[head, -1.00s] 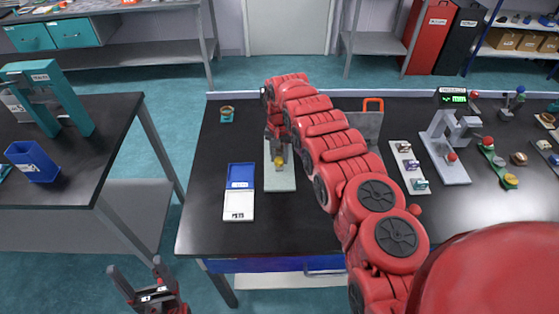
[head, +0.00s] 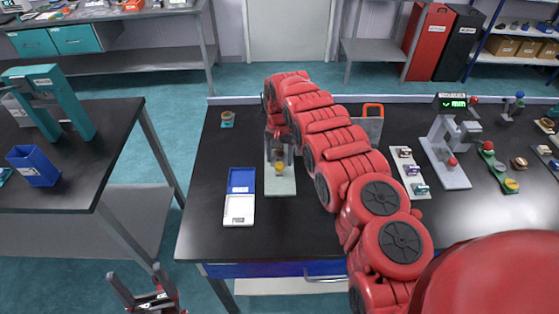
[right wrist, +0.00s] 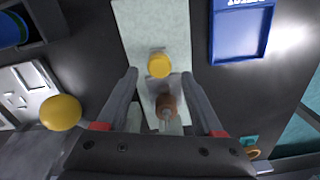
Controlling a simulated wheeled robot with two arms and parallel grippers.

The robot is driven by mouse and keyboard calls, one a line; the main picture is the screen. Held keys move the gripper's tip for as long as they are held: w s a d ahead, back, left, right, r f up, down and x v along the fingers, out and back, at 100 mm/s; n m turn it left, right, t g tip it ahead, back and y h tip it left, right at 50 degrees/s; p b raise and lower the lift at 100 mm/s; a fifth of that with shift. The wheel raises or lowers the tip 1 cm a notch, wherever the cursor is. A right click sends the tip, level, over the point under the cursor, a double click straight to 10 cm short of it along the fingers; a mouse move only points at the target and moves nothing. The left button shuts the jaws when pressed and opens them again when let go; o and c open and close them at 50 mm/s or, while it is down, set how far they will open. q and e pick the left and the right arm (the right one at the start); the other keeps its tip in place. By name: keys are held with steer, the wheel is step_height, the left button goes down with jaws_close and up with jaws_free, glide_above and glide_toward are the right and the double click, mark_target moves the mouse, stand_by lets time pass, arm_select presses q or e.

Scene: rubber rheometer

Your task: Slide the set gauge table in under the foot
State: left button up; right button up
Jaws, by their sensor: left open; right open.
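A pale green base plate (head: 281,185) lies on the dark bench with a yellow knob (head: 279,167) on it. My right gripper (head: 279,137) reaches down over its far part. In the right wrist view my open right gripper (right wrist: 160,76) has its fingers on either side of a grey piece and a brown cylinder (right wrist: 166,106), not visibly closed on them. The yellow knob (right wrist: 159,65) is near the fingertips. My left gripper (head: 140,278) is open and empty, off the bench. I cannot tell which part is the gauge table; the foot is not clearly visible.
A blue and white tray (head: 240,210) lies left of the plate. A small teal holder (head: 227,119) stands behind it. A grey stand with a green-lit display (head: 452,104) and a plate of small blocks (head: 409,170) are at right. My right arm hides the bench middle.

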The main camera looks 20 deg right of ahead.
mark_target(279, 163)
step_height(279, 163, up, 6)
steer(key=shift+w+f+b, duration=0.15)
steer(key=shift+f+b, duration=0.1)
steer(key=shift+b, duration=0.75)
step_height(279, 163, up, 10)
steer(key=shift+r, duration=0.15)
